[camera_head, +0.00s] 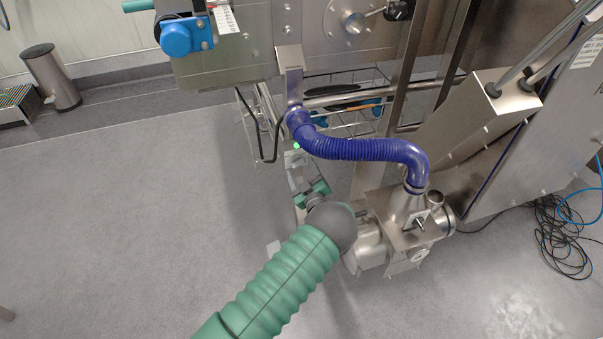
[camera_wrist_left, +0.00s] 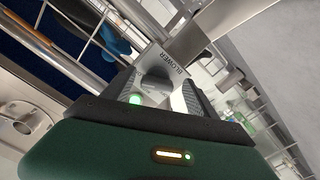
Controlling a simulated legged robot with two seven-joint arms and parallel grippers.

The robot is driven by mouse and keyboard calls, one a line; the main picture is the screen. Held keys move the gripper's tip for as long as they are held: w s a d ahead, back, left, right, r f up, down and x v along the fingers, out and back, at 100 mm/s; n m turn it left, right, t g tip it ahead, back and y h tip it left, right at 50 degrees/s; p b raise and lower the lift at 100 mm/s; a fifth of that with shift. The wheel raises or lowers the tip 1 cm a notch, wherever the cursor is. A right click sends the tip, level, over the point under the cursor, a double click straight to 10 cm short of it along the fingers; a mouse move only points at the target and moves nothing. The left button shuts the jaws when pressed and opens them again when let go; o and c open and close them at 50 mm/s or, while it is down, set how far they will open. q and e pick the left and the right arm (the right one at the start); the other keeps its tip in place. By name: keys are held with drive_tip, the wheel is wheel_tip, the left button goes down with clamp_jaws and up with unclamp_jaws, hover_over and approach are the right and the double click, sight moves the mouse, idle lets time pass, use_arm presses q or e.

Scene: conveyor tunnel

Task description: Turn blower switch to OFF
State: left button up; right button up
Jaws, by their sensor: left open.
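The blower switch is a dark grey rotary knob (camera_wrist_left: 155,78) on a metal plate (camera_wrist_left: 172,58) marked BLOWER in the left wrist view. A lit green lamp (camera_wrist_left: 135,99) shows beside the knob; a green light also shows in the head view (camera_head: 297,146). My left gripper (camera_head: 312,188) is in front of the switch box at the machine's side. In the left wrist view its two open fingers (camera_wrist_left: 157,92) stand on either side of the knob. I cannot tell whether they touch it. In the head view the knob is too small to make out. My right gripper is not in view.
A blue corrugated hose (camera_head: 355,149) arches close to the right of the gripper, down to the steel blower unit (camera_head: 400,225). A wire rack (camera_head: 355,115) is behind. Loose black cables (camera_head: 562,240) lie at right.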

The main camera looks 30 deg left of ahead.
use_arm(q)
drive_tip(key=shift+w+a+r, duration=0.15)
drive_tip(key=shift+w+a, duration=0.05)
drive_tip(key=shift+w, duration=0.1)
drive_tip(key=shift+c, duration=1)
drive_tip(key=c, duration=1.2)
drive_tip(key=shift+o, duration=0.2)
